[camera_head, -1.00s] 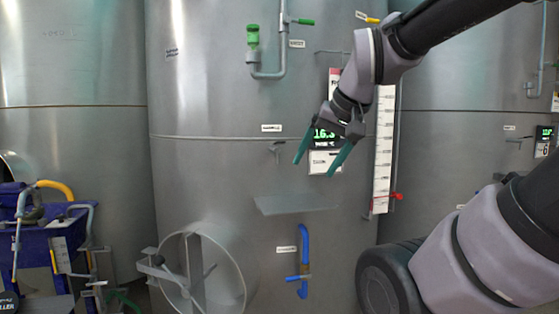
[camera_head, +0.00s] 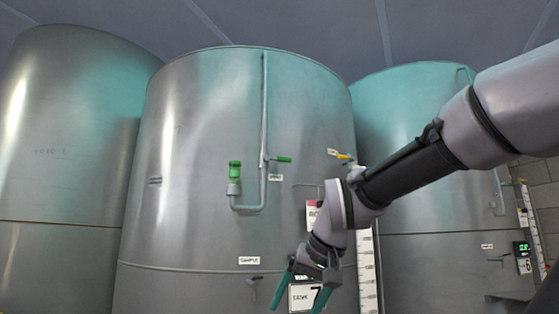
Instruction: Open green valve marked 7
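A small green valve handle (camera_head: 283,159) sticks out to the right from a thin vertical pipe (camera_head: 264,120) on the middle steel tank. A small white label (camera_head: 274,178) sits just below it, too small to read. No 7 is legible. A green cap-like fitting (camera_head: 235,170) stands on the pipe's lower bent end. My gripper (camera_head: 298,301) is at the bottom of the view, below and slightly right of the green handle. Its two teal fingers point down and are apart, with nothing seen held between them. It partly covers a tank sign (camera_head: 302,297).
A yellow handle (camera_head: 344,156) is on the middle tank (camera_head: 200,220), near my arm. A white level scale (camera_head: 367,270) runs down its right side. Other tanks stand left (camera_head: 60,160) and right (camera_head: 430,270); the right one's sign shows 6. A sample label (camera_head: 249,260) is lower left.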

